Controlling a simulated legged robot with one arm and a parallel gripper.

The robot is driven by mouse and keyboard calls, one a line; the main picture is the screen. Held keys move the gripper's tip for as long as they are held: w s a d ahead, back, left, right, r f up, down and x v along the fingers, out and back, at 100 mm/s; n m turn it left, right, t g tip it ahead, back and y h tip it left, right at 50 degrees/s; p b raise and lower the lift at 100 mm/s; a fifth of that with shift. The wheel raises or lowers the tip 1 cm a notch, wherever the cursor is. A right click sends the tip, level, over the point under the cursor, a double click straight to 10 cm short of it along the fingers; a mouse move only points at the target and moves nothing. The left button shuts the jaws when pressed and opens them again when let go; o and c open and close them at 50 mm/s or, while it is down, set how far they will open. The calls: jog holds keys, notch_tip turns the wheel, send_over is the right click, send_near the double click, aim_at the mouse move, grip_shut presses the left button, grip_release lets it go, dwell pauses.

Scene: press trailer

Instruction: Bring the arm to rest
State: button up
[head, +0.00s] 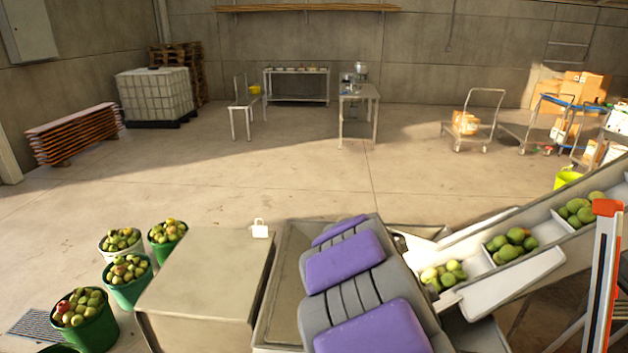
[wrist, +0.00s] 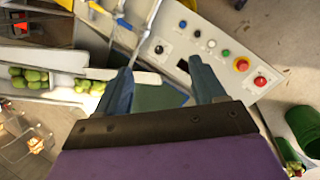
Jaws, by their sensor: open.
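My gripper (wrist: 160,65) shows in the wrist view with its two blue-grey fingers spread apart and nothing between them. Beyond the fingertips is a light control panel (wrist: 222,72) with several coloured buttons, among them a red one (wrist: 261,81) at the right. From this view I cannot tell how far the fingers are from the panel. In the head view my purple and grey arm (head: 345,265) lies across the bottom middle, and the gripper itself cannot be seen there.
A sloped conveyor (head: 540,265) with green fruit in its compartments rises to the right of my arm. A metal box (head: 210,275) stands at the left, beside green buckets (head: 130,290) of apples. The floor (head: 300,180) beyond is open, with tables and carts farther back.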

jog(key=s+a+f+m+y+b, duration=0.1)
jog(key=s+m+y+b, duration=0.1)
jog(key=s, duration=1.3)
jog(key=s+a+f+m+g+y+b, duration=0.1)
jog(key=s+m+b, duration=0.3)
jog(key=s, duration=1.1)
jog(key=shift+f+m+g+y+b, duration=0.3)
jog(key=shift+y+b, duration=0.1)
jog(key=shift+b, duration=0.6)
